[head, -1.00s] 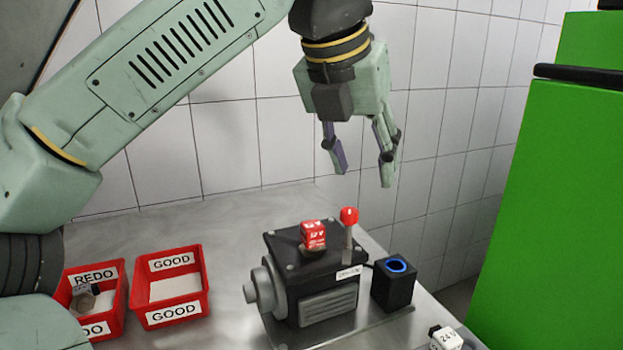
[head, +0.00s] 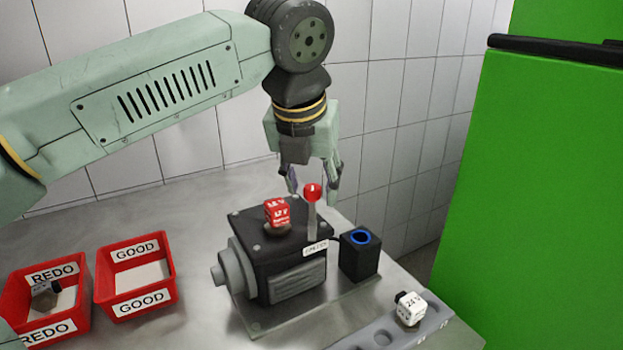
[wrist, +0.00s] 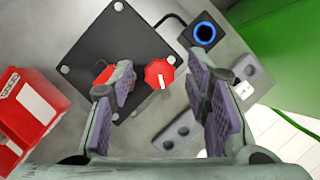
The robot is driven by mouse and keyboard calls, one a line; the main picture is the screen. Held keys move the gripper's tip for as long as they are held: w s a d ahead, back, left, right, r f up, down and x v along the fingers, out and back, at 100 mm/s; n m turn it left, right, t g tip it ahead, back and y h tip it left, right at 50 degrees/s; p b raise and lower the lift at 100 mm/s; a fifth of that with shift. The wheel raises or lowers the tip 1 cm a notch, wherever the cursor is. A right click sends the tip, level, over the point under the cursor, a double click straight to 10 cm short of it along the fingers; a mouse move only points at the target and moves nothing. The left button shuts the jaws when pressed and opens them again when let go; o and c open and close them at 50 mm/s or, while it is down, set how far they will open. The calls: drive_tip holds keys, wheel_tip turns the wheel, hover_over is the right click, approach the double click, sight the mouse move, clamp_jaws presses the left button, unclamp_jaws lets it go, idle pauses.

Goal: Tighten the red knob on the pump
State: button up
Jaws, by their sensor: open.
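The dark pump (head: 290,262) stands on a metal bench. Its red knob (head: 313,192) is a round cap with a white mark, on an upright grey stem at the pump's right side. The knob also shows in the wrist view (wrist: 159,74), between my two fingers and a little beyond their tips. My gripper (head: 313,184) points down, open and empty, its fingers partly behind the knob in the head view. Whether they touch it I cannot tell. It also shows in the wrist view (wrist: 160,84).
A red labelled cube (head: 277,213) sits on the pump, close by the left finger. A black box with a blue ring (head: 361,254) stands right of the pump. A white cube (head: 409,308) rests in a grey holder. REDO (head: 72,290) and GOOD (head: 160,300) bins stand left; a green cabinet (head: 540,200) stands right.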

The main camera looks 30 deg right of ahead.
clamp_jaws()
idle(0.7)
